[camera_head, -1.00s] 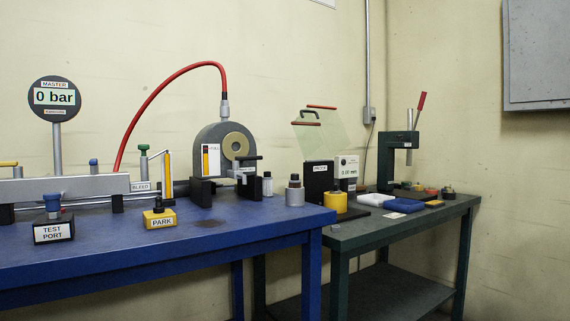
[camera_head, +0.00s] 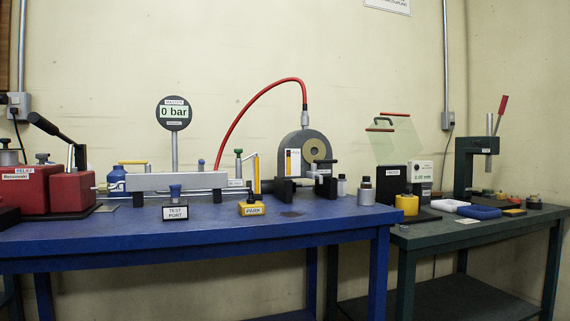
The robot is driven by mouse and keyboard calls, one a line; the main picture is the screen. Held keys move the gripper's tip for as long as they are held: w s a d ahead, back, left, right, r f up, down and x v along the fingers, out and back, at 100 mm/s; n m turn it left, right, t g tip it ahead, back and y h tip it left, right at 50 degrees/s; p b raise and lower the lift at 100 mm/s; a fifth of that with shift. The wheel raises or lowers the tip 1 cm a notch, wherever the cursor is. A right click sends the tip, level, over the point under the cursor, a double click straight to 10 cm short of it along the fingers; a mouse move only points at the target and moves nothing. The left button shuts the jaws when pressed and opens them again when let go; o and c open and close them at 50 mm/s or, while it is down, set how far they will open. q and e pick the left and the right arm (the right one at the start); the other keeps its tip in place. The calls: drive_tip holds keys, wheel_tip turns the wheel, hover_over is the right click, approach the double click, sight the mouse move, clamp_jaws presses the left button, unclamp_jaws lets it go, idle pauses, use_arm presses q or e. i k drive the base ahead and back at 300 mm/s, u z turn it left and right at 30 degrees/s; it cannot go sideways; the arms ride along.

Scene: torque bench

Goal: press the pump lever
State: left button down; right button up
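The pump stands at the left end of the blue bench, with a red body (camera_head: 70,191) on a dark base. Neither of my grippers is in view, and nothing touches the lever.
A green bench (camera_head: 470,236) with an arbor press (camera_head: 472,160) stands at the right. The blue bench's front strip is clear.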

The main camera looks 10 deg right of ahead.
sight(34, 118)
drive_tip(key=u, duration=0.4)
drive_tip(key=i, duration=1.55)
drive_tip(key=z, duration=1.05)
drive_tip(key=k, duration=2.1)
drive_tip(key=u, duration=0.65)
